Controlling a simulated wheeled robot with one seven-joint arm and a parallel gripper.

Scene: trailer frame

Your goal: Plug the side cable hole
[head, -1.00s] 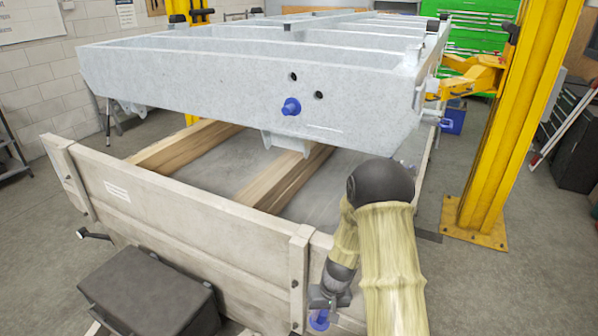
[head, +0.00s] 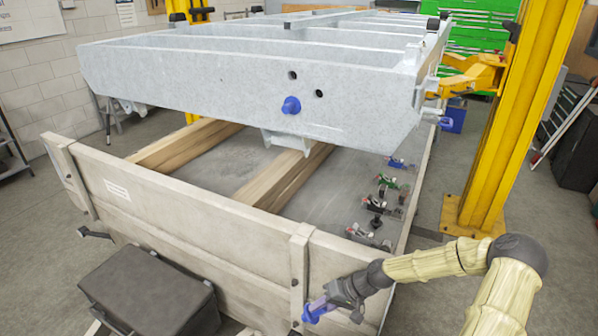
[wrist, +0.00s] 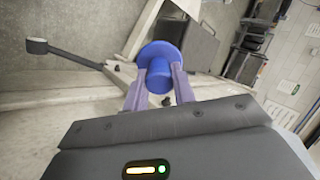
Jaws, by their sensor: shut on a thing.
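My gripper (head: 321,306) is low in front of the wooden side board, near the bottom of the head view. It is shut on a blue plug with a wide round flange (wrist: 161,52), which sits between the two fingers in the wrist view. The grey galvanized trailer frame (head: 190,82) is above and behind the gripper, well apart from it. Its near face has two dark open round holes (head: 292,75) (head: 319,93) and another blue plug (head: 291,105) seated just below and left of the lower hole.
The wooden side board (head: 200,215) stands between my gripper and the frame. Wooden beams (head: 285,175) and several clamps (head: 386,185) lie on the bed behind it. A dark box (head: 148,290) is at front left. A yellow lift post (head: 515,110) stands at right.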

